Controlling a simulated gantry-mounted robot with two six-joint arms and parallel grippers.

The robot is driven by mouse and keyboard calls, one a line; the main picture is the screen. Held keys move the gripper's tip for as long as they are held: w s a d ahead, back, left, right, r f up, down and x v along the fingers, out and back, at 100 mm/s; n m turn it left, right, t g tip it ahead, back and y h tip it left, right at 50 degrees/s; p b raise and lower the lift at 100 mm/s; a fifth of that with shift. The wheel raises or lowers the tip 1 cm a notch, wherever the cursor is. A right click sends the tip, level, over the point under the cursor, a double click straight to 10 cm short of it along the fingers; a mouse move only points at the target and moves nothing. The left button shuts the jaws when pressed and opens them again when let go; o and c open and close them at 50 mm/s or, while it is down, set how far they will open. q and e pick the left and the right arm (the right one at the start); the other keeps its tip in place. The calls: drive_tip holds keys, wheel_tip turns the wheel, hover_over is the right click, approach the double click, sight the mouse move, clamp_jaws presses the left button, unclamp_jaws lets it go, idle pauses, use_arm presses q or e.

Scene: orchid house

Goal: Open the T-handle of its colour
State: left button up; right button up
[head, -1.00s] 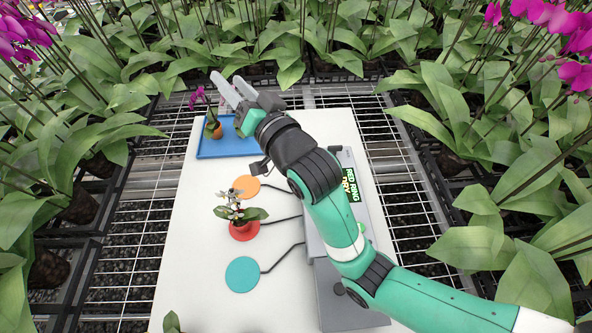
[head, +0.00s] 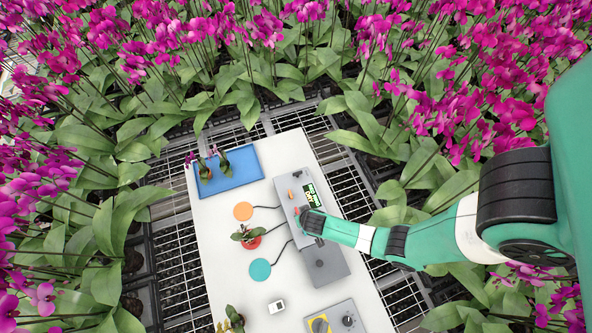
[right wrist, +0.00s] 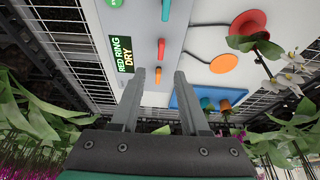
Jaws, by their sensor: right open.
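The grey control box (head: 284,188) has a display (head: 312,196); in the right wrist view (right wrist: 126,55) it reads "RED RING DRY". The right wrist view shows an orange T-handle (right wrist: 158,73), a red T-handle (right wrist: 161,49) and a teal T-handle (right wrist: 166,10) in a row on the box. My right gripper (right wrist: 160,72) is open and empty, pointed at the box. The orange handle appears between its fingertips; contact cannot be told. The red handle is just beyond. In the head view my arm hides the teal handle. My left gripper is not in view.
A potted plant (head: 248,234) stands on the red disc, between an orange disc (head: 243,211) and a teal disc (head: 260,269). A blue tray (head: 240,158) with potted orchids is at the back. Another grey box (head: 335,314) and a small white device (head: 276,306) are in front.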

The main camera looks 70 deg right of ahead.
sight(297, 211)
drive_tip(key=b+x, duration=1.1)
drive_tip(key=shift+w+a, duration=0.1)
drive_tip(key=shift+w, duration=0.05)
drive_tip(key=shift+w+d+f, duration=0.15)
drive_tip(key=shift+d+f, duration=0.05)
drive_tip(key=shift+f, duration=0.05)
clamp_jaws()
